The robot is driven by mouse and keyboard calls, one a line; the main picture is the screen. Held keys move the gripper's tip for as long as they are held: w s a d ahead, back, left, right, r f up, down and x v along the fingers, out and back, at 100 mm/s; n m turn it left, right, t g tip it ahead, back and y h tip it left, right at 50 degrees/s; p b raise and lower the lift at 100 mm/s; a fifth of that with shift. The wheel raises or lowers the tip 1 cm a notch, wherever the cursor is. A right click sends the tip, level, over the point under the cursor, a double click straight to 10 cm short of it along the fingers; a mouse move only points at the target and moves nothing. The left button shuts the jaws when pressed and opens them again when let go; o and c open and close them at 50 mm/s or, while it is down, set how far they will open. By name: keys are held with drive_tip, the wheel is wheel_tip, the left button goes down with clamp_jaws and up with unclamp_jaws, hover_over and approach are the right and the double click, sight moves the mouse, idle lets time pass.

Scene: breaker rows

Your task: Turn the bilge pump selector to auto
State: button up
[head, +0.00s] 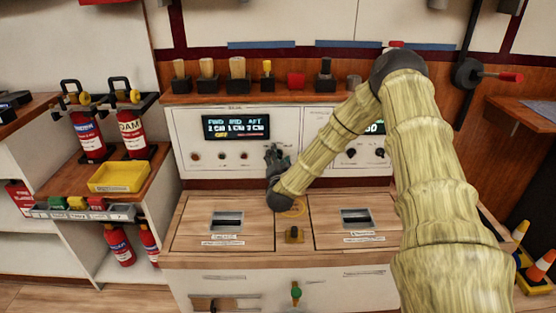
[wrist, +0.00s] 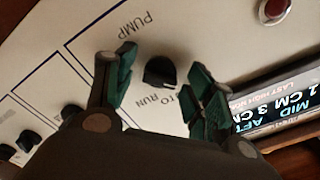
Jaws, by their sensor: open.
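In the wrist view a black knob (wrist: 160,72) sits on the pale panel, between a printed PUMP label and a partly covered label ending in "TO RUN". I cannot read its set position. My gripper (wrist: 163,62) has its dark green fingers apart, one on each side of the knob, with a visible gap on both sides. In the head view my gripper (head: 278,158) is in front of the panel, just right of the display (head: 236,127), and hides the knob. The display reads FWD, MID, AFT with centimetre values and a yellow word, seemingly OFF.
More black knobs (wrist: 72,115) sit at the lower left of the wrist view; a red lamp (wrist: 272,10) is at upper right. Below the panel is a wooden counter (head: 190,222) with two recessed handles. A shelf (head: 220,98) with several small items is above.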

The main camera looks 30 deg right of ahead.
drive_tip(key=c, duration=1)
drive_tip(key=shift+f+m, duration=0.1)
drive_tip(key=shift+m, duration=0.2)
drive_tip(key=shift+m+b, duration=1.85)
drive_tip(key=shift+m, duration=2.15)
drive_tip(key=o, duration=1)
